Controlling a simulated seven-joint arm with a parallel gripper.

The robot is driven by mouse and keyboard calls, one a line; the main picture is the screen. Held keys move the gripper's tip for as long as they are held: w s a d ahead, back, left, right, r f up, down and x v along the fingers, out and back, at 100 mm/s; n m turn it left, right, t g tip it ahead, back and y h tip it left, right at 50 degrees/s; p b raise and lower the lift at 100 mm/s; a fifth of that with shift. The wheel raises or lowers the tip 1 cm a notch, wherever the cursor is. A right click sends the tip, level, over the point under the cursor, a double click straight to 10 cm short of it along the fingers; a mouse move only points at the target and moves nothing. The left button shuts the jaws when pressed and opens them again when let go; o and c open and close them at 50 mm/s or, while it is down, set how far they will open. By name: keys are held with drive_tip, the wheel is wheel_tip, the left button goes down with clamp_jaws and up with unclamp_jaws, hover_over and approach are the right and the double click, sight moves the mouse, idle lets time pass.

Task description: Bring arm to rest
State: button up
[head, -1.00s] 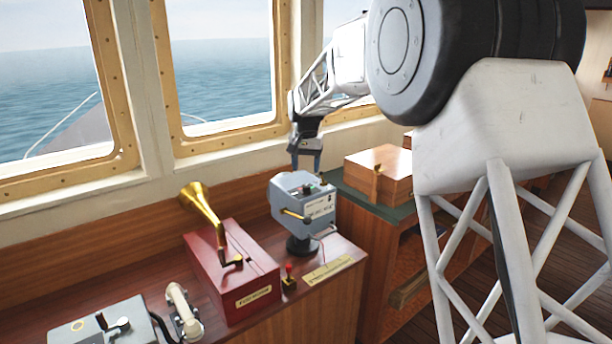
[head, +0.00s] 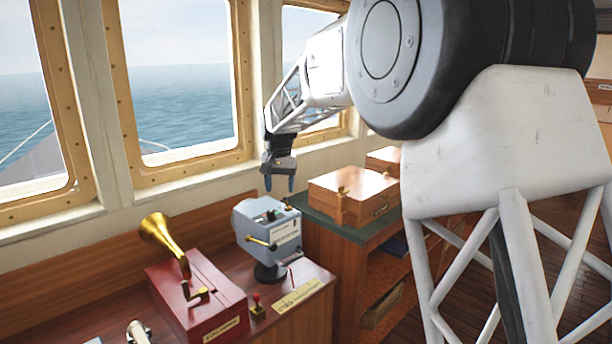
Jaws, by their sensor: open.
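My gripper (head: 280,184) hangs from my white arm, fingers pointing down. It is open and empty. It is above and slightly behind the grey-blue box device (head: 262,226) on its black pedestal, with a visible gap above the device in the picture. My arm reaches across in front of the right window from the upper right.
A red box with a brass horn (head: 167,240) stands left of the grey device. A small red-knobbed lever (head: 257,306) and a yellow plate (head: 300,297) lie on the console. A wooden box (head: 350,196) sits on the green-topped cabinet (head: 320,222) to the right. Windows line the wall behind.

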drive_tip(key=s+d+r+t, duration=0.1)
drive_tip(key=s+d+r, duration=0.1)
drive_tip(key=s+d, duration=0.9)
drive_tip(key=s+d+r, duration=0.2)
drive_tip(key=s+d, duration=0.6)
drive_tip(key=s, duration=0.7)
drive_tip(key=s+d+f, duration=0.2)
drive_tip(key=s+f, duration=0.1)
drive_tip(key=s, duration=0.5)
drive_tip(key=s+d+f+t, duration=0.1)
drive_tip(key=s+d+f, duration=0.2)
drive_tip(key=s, duration=0.6)
drive_tip(key=s+d+f, duration=0.3)
drive_tip(key=s, duration=0.5)
drive_tip(key=shift+s+d+f, duration=0.15)
drive_tip(key=shift+s+f, duration=0.15)
drive_tip(key=shift+s, duration=0.1)
